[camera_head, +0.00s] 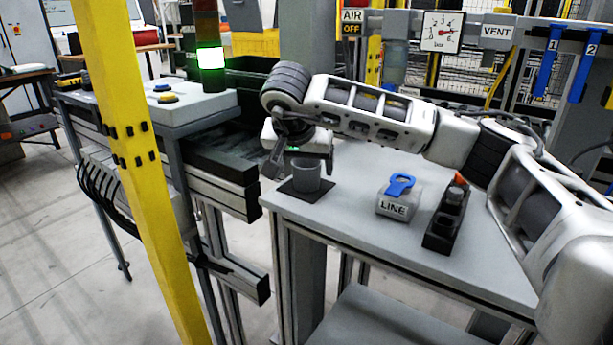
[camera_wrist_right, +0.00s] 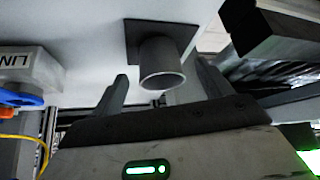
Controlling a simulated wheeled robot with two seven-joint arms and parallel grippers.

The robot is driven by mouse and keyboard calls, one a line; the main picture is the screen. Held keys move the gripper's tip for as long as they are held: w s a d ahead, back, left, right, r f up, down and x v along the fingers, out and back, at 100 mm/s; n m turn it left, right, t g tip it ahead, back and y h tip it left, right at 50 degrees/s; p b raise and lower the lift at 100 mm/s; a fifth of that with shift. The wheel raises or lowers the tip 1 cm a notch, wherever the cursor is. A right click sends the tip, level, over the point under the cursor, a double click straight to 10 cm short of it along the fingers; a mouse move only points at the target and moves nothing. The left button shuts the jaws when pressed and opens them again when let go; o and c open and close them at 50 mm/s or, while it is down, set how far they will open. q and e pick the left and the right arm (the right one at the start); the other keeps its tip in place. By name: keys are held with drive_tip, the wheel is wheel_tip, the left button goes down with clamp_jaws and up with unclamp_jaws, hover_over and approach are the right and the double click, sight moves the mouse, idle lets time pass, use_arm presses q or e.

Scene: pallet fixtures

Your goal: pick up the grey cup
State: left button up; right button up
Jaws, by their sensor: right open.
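The grey cup (camera_head: 306,177) stands upright on a small dark square mat (camera_head: 318,196) near the left edge of the grey table. It also shows in the right wrist view (camera_wrist_right: 161,64), with its open rim towards the camera. My right gripper (camera_head: 300,165) is open and empty, above and around the cup's upper part in the head view. In the right wrist view the fingers (camera_wrist_right: 160,72) are on either side of the cup, with gaps to both. How deep the cup sits between them is hard to tell. My left gripper is not in view.
A LINE block (camera_head: 393,203) with a blue handle and a black holder (camera_head: 446,220) with an orange-tipped item stand right of the cup. A yellow post (camera_head: 128,150) and a workbench with a green-lit signal tower (camera_head: 211,60) are at left. Between cup and LINE block the tabletop is clear.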

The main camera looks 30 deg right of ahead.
sight(305, 172)
drive_tip(key=x, duration=0.3)
drive_tip(key=shift+w+d+f, duration=0.1)
drive_tip(key=shift+d+f, duration=0.05)
drive_tip(key=shift+f, duration=0.2)
drive_tip(key=c, duration=1.1)
drive_tip(key=shift+o, duration=0.2)
drive_tip(key=shift+r, duration=0.1)
